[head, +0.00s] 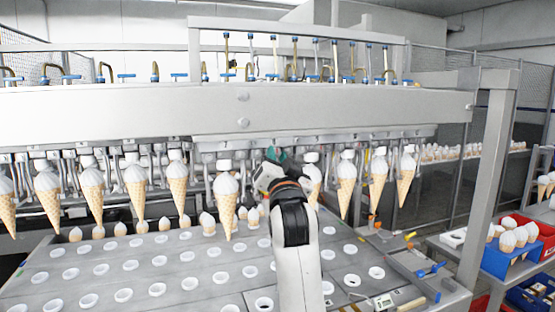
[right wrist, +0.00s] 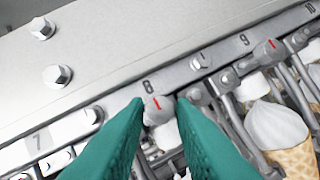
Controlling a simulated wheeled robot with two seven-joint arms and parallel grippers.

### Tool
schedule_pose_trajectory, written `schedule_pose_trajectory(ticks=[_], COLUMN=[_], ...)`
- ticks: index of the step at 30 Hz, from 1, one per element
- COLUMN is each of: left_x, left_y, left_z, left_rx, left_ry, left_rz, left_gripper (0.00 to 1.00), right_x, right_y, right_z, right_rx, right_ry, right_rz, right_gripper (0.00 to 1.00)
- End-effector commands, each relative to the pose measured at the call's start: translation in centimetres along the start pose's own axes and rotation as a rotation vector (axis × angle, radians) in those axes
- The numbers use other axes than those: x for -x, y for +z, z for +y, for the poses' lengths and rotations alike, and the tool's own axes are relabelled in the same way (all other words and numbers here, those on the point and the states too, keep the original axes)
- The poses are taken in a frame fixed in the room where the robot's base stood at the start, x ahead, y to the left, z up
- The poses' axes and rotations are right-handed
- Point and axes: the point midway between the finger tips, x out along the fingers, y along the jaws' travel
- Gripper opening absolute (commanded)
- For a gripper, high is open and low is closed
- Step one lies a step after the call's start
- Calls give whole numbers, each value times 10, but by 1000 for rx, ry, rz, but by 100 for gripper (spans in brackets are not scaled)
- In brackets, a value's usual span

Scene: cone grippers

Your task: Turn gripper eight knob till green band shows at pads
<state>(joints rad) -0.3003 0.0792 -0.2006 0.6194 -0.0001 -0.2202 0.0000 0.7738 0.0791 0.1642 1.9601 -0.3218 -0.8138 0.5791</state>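In the right wrist view the knob of gripper eight (right wrist: 157,108) is a rounded grey knob with a red mark on its face, just below the number 8 on a metal rail. My right gripper (right wrist: 160,101) has its two green fingers on either side of this knob, with a narrow gap between the tips. I cannot tell whether they touch it. No green band shows at the knob. In the head view my right gripper (head: 270,157) reaches up to the row of cone grippers, and its arm hides part of that row. My left gripper is not in view.
Knob nine (right wrist: 267,48), also with a red mark, and a cone (right wrist: 276,127) are at the right. Several cones hang along the machine beam (head: 130,108). Below is a holed tray (head: 200,268). A blue crate (head: 497,262) of cones stands at the right.

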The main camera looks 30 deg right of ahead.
Motion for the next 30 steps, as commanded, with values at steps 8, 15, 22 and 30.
schedule_pose_trajectory(ticks=[8,15,22,30], left_x=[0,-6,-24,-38], left_y=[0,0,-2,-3], left_z=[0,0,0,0], left_rx=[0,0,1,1], left_ry=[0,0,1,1], left_rz=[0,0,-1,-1], left_gripper=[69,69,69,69], right_x=[0,11,58,106], right_y=[0,-2,-4,-3], right_z=[0,0,-2,-1], right_rx=[-1,-3,-4,-3], right_ry=[0,1,2,1], right_rz=[0,-1,-1,0], right_gripper=[41,41,41,41])
